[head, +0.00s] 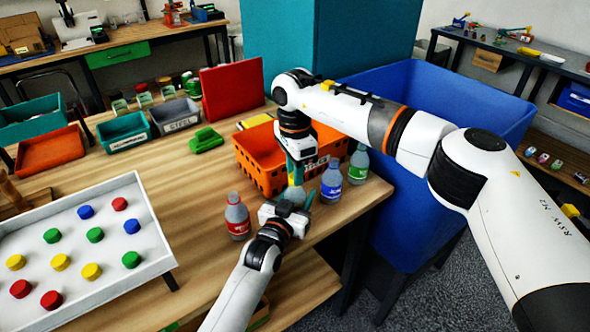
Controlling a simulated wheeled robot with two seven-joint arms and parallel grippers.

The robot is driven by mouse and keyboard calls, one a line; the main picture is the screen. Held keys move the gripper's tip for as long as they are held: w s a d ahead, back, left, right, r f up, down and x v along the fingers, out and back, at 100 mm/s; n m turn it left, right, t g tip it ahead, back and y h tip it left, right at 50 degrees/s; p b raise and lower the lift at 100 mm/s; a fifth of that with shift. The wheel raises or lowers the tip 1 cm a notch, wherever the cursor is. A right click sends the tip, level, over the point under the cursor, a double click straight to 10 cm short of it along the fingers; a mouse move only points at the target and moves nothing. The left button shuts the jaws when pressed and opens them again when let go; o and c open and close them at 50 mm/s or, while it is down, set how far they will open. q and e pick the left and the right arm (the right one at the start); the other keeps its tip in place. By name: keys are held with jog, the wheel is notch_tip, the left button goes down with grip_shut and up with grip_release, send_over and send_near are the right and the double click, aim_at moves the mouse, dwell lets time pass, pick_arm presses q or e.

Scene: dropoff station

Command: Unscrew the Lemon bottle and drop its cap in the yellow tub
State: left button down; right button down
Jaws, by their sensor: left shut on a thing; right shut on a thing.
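A pale bottle (295,194), apparently the Lemon bottle, stands near the table's front edge, mostly hidden by my grippers. My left gripper (296,206) comes in low from the front and is shut on its body. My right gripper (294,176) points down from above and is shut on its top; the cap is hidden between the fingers. A red-labelled bottle (237,218) stands to the left. A blue-labelled bottle (330,185) and a green-labelled bottle (358,167) stand to the right. I cannot make out a yellow tub.
An orange crate (262,180) stands right behind the bottles. A white tray (150,262) of coloured caps lies at the left. A green block (206,140), a red panel (232,92) and labelled bins (124,133) are farther back. A large blue bin (440,90) stands beyond the table's right edge.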

pick_arm(q)
jog(key=shift+f, duration=0.1)
pick_arm(e)
jog(key=n, duration=0.4)
jog(key=shift+n, duration=0.4)
jog(key=n, duration=0.6)
jog(key=shift+r, duration=0.15)
jog(key=shift+r, duration=0.95)
jog(key=shift+r, duration=2.05)
pick_arm(q)
jog(key=c, duration=0.6)
grip_release()
